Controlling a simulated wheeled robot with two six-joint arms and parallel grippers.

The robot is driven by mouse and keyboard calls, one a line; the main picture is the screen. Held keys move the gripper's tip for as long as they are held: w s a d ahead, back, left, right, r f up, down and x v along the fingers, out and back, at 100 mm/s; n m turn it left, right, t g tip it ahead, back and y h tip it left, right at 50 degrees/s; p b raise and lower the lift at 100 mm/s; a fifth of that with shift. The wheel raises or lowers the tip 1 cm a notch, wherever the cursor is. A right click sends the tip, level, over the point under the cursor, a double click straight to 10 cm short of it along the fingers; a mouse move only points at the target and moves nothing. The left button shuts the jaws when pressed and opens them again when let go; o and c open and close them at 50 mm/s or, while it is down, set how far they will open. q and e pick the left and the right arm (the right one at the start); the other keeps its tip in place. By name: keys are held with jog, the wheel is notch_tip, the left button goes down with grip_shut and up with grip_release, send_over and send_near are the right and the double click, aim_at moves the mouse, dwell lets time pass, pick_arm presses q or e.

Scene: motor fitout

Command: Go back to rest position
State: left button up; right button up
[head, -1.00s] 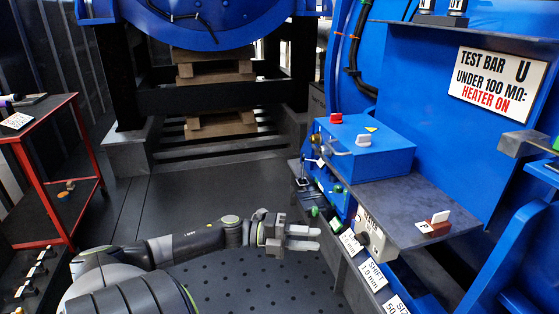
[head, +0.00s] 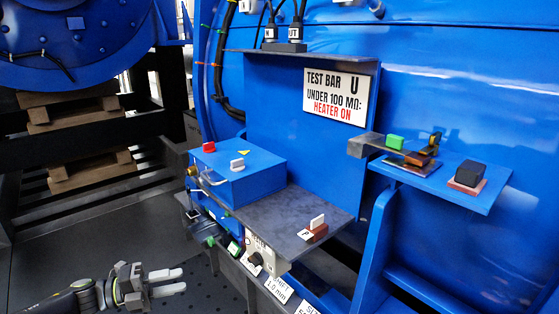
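My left gripper (head: 172,281) is at the lower left in the head view, with its arm coming in from the left edge. Its two pale fingers point right with a gap between them, and nothing is held. It is over the dark floor, left of the grey shelf (head: 280,228) and apart from it. My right gripper is not in view.
A blue side ledge (head: 475,194) holds small blocks. A sign (head: 336,97) hangs behind. Open floor (head: 90,245) lies left.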

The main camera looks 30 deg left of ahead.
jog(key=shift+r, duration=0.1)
